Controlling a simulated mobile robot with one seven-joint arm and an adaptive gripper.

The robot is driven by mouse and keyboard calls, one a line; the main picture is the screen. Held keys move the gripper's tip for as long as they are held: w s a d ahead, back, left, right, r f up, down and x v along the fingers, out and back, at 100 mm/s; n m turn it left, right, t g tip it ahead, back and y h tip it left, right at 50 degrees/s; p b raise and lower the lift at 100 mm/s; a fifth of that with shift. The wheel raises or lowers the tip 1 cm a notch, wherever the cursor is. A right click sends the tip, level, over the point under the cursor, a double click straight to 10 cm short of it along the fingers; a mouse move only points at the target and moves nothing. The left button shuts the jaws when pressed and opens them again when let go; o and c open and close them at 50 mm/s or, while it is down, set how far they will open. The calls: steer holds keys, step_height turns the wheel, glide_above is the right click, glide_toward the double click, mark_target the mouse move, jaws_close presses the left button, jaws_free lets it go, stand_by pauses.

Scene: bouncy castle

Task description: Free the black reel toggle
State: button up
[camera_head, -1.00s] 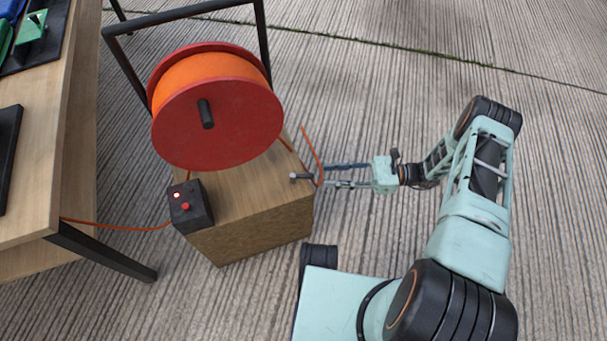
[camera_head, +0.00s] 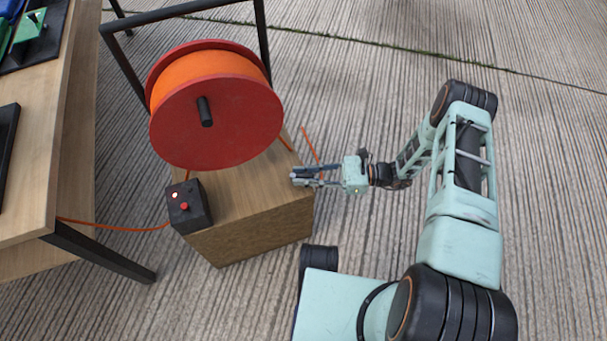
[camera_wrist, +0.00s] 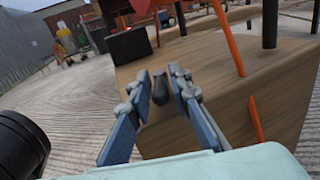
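The black toggle (camera_wrist: 160,90) is a small dark rounded piece at the edge of the wooden block; in the wrist view it shows between my two fingers. My gripper (camera_head: 302,176) reaches the block's right top edge from the right. In the wrist view my gripper (camera_wrist: 160,80) has its fingers spread on either side of the toggle, with gaps visible, not closed on it. In the head view the fingers largely hide the toggle. The red reel (camera_head: 217,125) with orange line (camera_head: 208,75) stands above the block. I cannot tell how the toggle is held.
The wooden block (camera_head: 250,240) carries a black box (camera_head: 195,217) with a red button and a lit red light. An orange cord (camera_head: 310,145) slants beside my fingers and shows in the wrist view (camera_wrist: 228,35). A wooden table (camera_head: 40,190) stands left. Floor on the right is clear.

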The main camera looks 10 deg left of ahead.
jaws_close()
steer(key=shift+s+d+r+m+t+p, duration=0.1)
steer(key=shift+s+m+t+p, duration=0.05)
steer(key=shift+m+t+p, duration=0.4)
steer(key=shift+s+r+m+t+p, duration=0.1)
steer(key=shift+m+t+p, duration=0.3)
steer(key=shift+t, duration=0.25)
steer(key=m+t+p, duration=0.2)
steer(key=t, duration=0.1)
steer(key=shift+s+t, duration=0.25)
steer(key=shift+t, duration=0.05)
steer(key=shift+s+f+m+t, duration=0.1)
steer(key=shift+f+m+t, duration=0.1)
steer(key=shift+m+t, duration=0.3)
steer(key=shift+o, duration=2.1)
jaws_free()
